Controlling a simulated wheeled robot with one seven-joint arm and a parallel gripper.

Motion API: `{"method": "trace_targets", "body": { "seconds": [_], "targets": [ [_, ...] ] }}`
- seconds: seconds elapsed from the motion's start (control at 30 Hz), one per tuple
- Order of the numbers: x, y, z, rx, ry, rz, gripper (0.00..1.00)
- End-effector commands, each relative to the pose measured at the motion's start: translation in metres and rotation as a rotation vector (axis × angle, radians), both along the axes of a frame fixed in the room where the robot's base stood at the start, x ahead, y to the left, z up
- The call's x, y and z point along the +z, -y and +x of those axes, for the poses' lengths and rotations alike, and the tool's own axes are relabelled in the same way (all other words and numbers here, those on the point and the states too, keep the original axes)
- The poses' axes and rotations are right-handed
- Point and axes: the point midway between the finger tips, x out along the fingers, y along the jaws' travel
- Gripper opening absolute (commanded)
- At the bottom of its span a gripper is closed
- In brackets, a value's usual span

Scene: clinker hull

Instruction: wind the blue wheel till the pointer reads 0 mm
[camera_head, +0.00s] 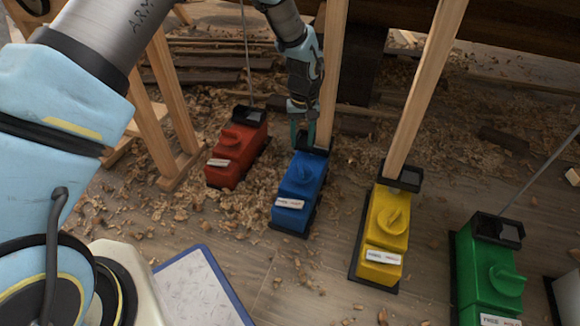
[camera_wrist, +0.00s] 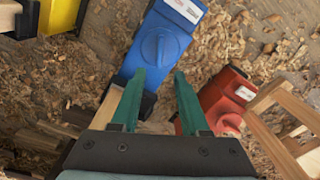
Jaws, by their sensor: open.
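The blue box (camera_head: 297,182) stands on the floor between the red and yellow boxes, with a white label near its front end. Its round blue wheel (camera_wrist: 158,46) with a raised grip bar shows in the wrist view. My gripper (camera_head: 303,132) is at the far end of the blue box in the head view, beside a wooden post. In the wrist view my gripper (camera_wrist: 160,82) has its two green fingers apart and empty, with the wheel beyond the tips. I cannot make out a pointer or a millimetre scale.
A red box (camera_head: 236,150), a yellow box (camera_head: 387,232) and a green box (camera_head: 487,272) stand in the same row. Wooden posts (camera_head: 425,85) rise behind them. Wood shavings litter the floor. A blue-edged white board (camera_head: 200,290) lies in front.

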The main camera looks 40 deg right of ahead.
Motion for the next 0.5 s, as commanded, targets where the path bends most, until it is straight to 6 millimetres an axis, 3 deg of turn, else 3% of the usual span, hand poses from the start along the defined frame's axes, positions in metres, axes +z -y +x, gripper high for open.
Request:
{"method": "trace_targets", "body": {
  "seconds": [0.5],
  "targets": [
    [-0.087,-0.001,0.000,-0.001,-0.001,0.002,0.45]
  ]
}}
